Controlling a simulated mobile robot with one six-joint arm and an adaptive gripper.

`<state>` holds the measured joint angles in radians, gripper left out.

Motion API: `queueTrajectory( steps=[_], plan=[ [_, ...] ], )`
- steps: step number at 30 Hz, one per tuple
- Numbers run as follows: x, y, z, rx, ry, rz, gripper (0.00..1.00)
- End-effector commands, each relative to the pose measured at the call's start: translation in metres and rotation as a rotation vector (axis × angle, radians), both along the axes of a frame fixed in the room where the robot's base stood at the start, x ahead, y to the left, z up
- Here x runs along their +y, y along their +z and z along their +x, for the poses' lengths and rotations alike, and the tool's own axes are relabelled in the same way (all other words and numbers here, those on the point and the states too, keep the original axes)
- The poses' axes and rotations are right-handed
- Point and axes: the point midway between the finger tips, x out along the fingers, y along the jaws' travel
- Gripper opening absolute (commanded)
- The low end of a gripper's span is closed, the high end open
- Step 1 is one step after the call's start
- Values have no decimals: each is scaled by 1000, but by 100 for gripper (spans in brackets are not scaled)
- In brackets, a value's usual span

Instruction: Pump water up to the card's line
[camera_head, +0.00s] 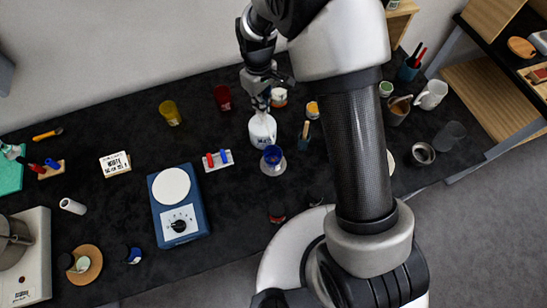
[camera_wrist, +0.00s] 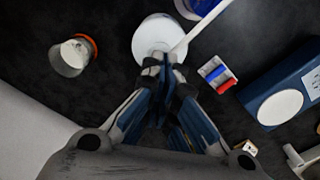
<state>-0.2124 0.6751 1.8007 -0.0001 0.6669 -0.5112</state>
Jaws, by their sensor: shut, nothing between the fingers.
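A white pump bottle (camera_head: 261,131) with dark lettering stands near the middle of the black table. Its round white body (camera_wrist: 152,40) and long pale spout (camera_wrist: 203,28) show in the wrist view. A blue cup (camera_head: 272,156) stands under the spout side on a pale round coaster (camera_head: 279,170); its edge shows in the wrist view (camera_wrist: 192,8). The water level inside cannot be made out. A white lettered card (camera_head: 115,162) stands at left; its small text is unclear. My gripper (camera_wrist: 163,62) is shut and empty, over the pump's top; contact cannot be told.
A blue scale-like device (camera_head: 180,222) with a white disc stands left. A white tray (camera_head: 218,160) holds red and blue pieces. Yellow (camera_head: 171,112) and red cups (camera_head: 222,97) stand behind. My arm hides some table.

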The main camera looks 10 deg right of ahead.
Motion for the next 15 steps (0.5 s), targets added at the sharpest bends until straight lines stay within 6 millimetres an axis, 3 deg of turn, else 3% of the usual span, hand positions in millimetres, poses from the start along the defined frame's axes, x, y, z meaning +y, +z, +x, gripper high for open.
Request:
queueTrajectory(
  steps=[5,15],
  plan=[
    [0,5,0,-1,0,0,0],
    [0,39,1,-2,0,1,0]
  ],
)
